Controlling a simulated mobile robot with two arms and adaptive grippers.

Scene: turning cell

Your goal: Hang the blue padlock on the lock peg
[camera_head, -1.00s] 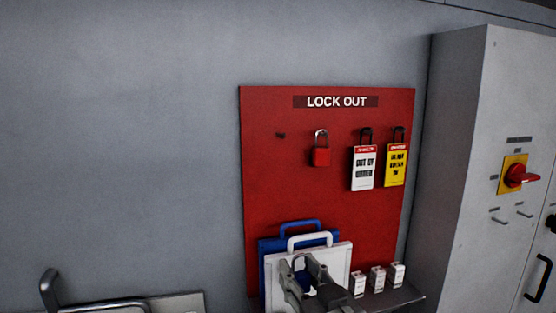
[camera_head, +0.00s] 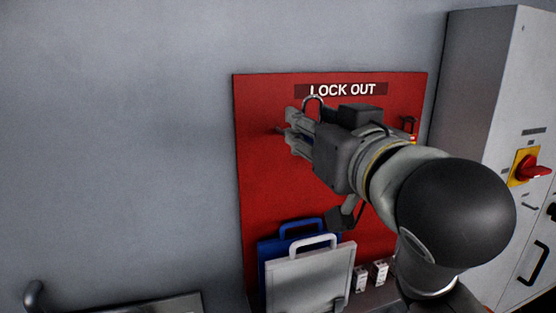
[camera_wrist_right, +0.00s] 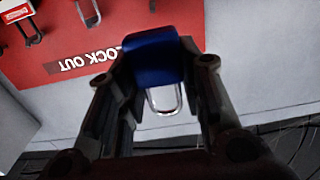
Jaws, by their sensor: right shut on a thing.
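The blue padlock (camera_wrist_right: 156,62) is between the fingers of my right gripper (camera_wrist_right: 155,75), which is shut on it; its silver shackle is clear of the fingers. In the head view my right gripper (camera_head: 289,132) is raised in front of the red lockout board (camera_head: 255,180), its fingertips close to a small dark bare peg (camera_head: 275,131) at the board's upper left. The gap between padlock and peg cannot be judged. My left gripper is not in view.
Below stand blue (camera_head: 270,252) and white (camera_head: 310,280) handled panels and small white boxes (camera_head: 379,272). A grey cabinet (camera_head: 480,100) is at right.

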